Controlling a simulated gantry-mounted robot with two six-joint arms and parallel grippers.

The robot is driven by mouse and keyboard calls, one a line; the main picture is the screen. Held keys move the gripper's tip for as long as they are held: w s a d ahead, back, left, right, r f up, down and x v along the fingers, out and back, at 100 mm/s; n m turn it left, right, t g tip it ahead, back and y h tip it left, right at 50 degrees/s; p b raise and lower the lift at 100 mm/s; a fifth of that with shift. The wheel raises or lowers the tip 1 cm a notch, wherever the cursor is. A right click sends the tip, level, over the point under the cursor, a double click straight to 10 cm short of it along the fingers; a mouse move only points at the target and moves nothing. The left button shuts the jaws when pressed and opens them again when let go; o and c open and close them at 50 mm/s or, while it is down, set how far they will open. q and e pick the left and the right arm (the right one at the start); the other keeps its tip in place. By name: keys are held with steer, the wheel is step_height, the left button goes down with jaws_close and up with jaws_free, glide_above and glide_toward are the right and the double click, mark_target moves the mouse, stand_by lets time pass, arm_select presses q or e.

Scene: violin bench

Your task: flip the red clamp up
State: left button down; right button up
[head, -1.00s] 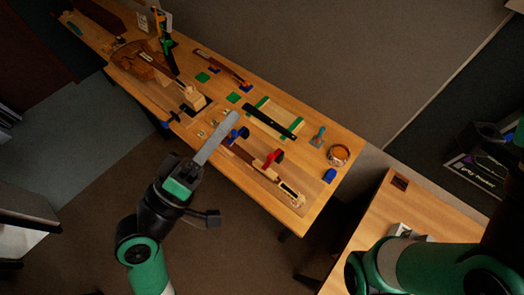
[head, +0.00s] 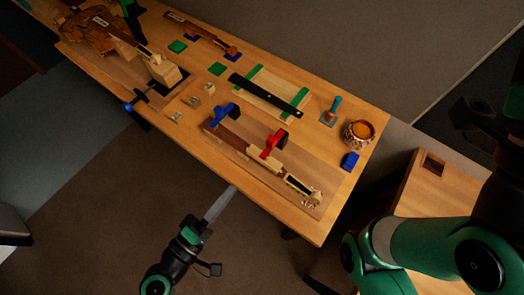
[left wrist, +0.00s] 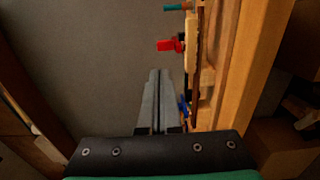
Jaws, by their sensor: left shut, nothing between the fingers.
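The red clamp (head: 271,146) sits across a wooden violin neck (head: 240,143) on a board on the bench. It also shows in the left wrist view (left wrist: 167,45), sticking out to the left from the board, above the fingertips in the picture. My left gripper (head: 230,190) is off the bench's front edge, below and left of the red clamp and apart from it. Its long grey fingers are shut and empty, and they also show in the left wrist view (left wrist: 158,74). My right gripper does not show clearly; only green and black parts of that arm are at the right.
A blue clamp (head: 223,113) holds the neck left of the red one. A violin (head: 100,32) lies at far left. Open floor lies before the bench.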

mark_target(269, 143)
arm_select(q)
steer(key=shift+w, duration=0.1)
steer(key=x, duration=1.4)
